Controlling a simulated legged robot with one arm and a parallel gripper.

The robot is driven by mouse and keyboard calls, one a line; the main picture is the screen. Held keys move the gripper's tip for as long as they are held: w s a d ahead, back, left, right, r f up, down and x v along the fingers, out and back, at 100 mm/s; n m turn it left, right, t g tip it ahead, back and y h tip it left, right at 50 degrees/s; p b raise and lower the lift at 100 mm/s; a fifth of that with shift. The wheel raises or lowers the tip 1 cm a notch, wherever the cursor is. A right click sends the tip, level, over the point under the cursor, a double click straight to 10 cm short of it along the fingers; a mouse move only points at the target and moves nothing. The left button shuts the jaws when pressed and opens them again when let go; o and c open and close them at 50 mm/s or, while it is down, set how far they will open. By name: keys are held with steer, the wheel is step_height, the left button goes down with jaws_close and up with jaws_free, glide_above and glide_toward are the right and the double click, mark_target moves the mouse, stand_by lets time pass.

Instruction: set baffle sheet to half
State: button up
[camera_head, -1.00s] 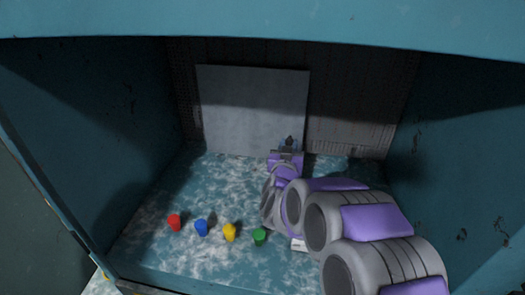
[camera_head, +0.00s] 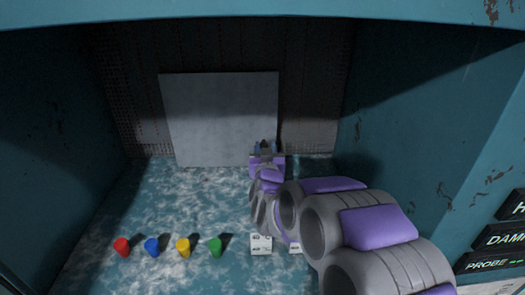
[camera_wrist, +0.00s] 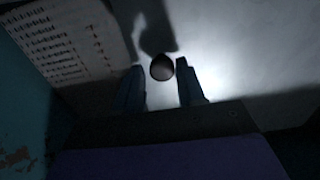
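The baffle sheet (camera_head: 215,115) is a pale grey panel standing upright against the back wall, left of its middle, with bare wall on both sides. In the wrist view the sheet (camera_wrist: 250,60) fills the right side. A small dark round knob (camera_wrist: 161,68) shows near the sheet's lower right corner, with its shadow behind it. My gripper (camera_head: 264,150) is at that corner. In the wrist view its two fingers (camera_wrist: 160,88) are apart, one on each side of the knob, with gaps showing. I cannot tell whether either finger touches it.
The perforated back wall (camera_wrist: 62,40) shows beside the sheet. Red (camera_head: 122,246), blue (camera_head: 152,247), yellow (camera_head: 184,247) and green (camera_head: 216,246) small pieces stand in a row at the front. White temperature labels (camera_head: 261,244) are beside them. The right side wall (camera_head: 420,120) is close to my arm.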

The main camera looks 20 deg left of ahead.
steer(key=shift+o, duration=1.2)
steer(key=shift+s, duration=0.1)
steer(key=shift+s, duration=0.1)
steer(key=v, duration=0.7)
steer(key=shift+b, duration=0.3)
